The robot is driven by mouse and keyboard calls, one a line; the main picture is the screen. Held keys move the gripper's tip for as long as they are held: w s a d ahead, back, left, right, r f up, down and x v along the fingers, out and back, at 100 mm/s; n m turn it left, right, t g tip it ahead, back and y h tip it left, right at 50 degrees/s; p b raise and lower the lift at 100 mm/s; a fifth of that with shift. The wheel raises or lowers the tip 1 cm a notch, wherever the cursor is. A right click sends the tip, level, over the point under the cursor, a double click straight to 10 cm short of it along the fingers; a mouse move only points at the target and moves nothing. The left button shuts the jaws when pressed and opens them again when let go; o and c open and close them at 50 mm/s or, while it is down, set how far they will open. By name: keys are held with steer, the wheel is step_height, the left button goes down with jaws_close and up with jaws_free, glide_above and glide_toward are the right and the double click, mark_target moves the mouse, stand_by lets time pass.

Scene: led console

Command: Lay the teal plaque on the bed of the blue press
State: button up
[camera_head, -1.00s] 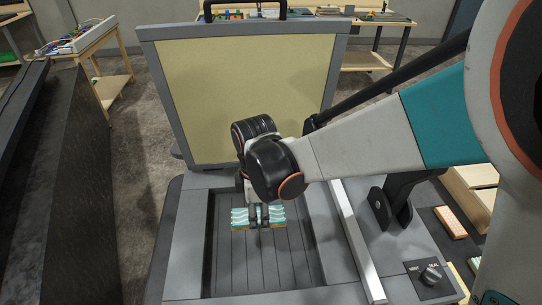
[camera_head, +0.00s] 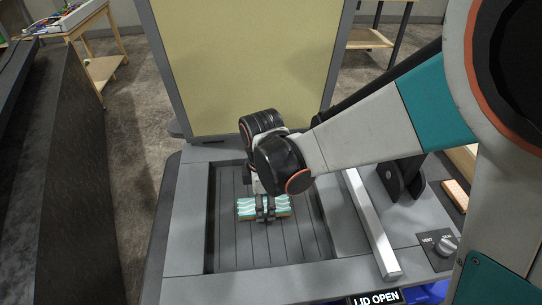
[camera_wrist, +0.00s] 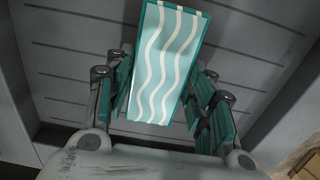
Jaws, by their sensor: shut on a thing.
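The teal plaque (camera_head: 285,206) has white wavy stripes and a brown edge. My gripper (camera_head: 265,212) is shut on it, and in the wrist view the plaque (camera_wrist: 166,62) sits between the fingers (camera_wrist: 160,95). The plaque is over the slatted grey bed (camera_head: 255,250) of the press, inside the bed's outline. I cannot tell whether it touches the bed or hangs just above it. The press lid (camera_head: 245,65), with a pale yellow inner face, stands open behind the bed. A little blue body (camera_head: 430,292) shows at the press's lower front.
A silver bar (camera_head: 372,225) runs along the bed's right side. A knob marked VENT and SEAL (camera_head: 446,244) is at the right, and a LID OPEN sign (camera_head: 376,299) at the front. A dark counter (camera_head: 60,190) stands left. The bed's near part is bare.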

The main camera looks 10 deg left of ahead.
steer(key=shift+f, duration=0.1)
steer(key=o, duration=1.1)
step_height(320, 180, up, 12)
steer(key=p, duration=0.8)
steer(key=shift+s, duration=0.1)
